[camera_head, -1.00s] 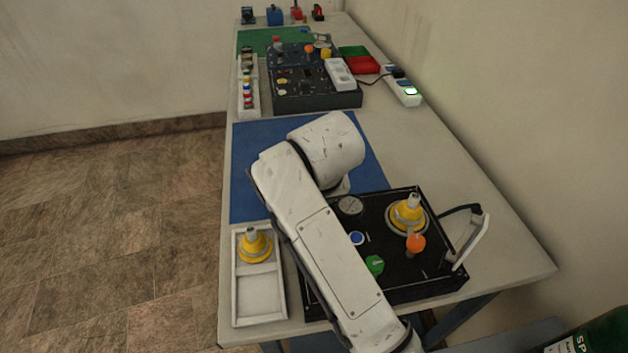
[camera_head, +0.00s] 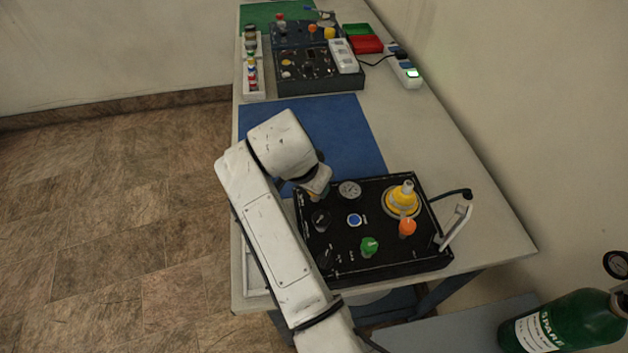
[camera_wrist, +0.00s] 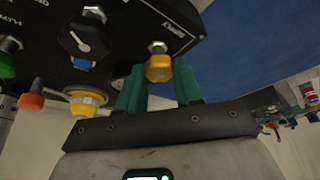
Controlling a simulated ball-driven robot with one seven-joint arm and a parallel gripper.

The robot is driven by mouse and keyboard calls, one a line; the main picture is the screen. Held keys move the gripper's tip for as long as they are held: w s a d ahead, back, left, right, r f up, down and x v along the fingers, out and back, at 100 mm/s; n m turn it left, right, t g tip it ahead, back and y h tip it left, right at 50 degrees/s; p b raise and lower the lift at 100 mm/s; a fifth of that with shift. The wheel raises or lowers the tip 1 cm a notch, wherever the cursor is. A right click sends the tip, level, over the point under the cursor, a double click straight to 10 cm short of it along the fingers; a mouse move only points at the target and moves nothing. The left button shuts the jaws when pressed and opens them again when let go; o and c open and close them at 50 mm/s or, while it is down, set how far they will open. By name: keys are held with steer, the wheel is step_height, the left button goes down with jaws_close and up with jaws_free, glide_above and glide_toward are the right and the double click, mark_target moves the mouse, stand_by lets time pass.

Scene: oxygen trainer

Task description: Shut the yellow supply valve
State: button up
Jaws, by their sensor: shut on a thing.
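The yellow supply valve (camera_wrist: 158,68) is a small faceted knob with a metal stem, beside the SUPPLY label on the black panel (camera_wrist: 128,22). My gripper (camera_wrist: 158,78) has its two teal fingers on either side of the knob and is shut on it. In the head view my gripper (camera_head: 317,184) is at the panel's upper left corner. There, my arm and gripper mostly hide the valve and fingertips.
The panel carries a gauge (camera_head: 349,189), blue button (camera_head: 354,220), green knob (camera_head: 369,246), orange knob (camera_head: 407,227) and yellow fitting (camera_head: 402,202). A white handle (camera_head: 456,222) stands at right. The blue mat (camera_head: 345,135) is clear beyond. A green cylinder (camera_head: 565,325) is lower right.

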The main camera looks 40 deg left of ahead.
steer(key=shift+m, duration=0.4)
steer(key=o, duration=1)
steer(key=shift+o, duration=0.2)
steer(key=b+v, duration=0.1)
steer(key=v, duration=0.9)
steer(key=shift+s+a+r, duration=0.15)
steer(key=shift+s+r, duration=0.05)
steer(key=shift+r, duration=0.1)
steer(key=shift+s, duration=0.1)
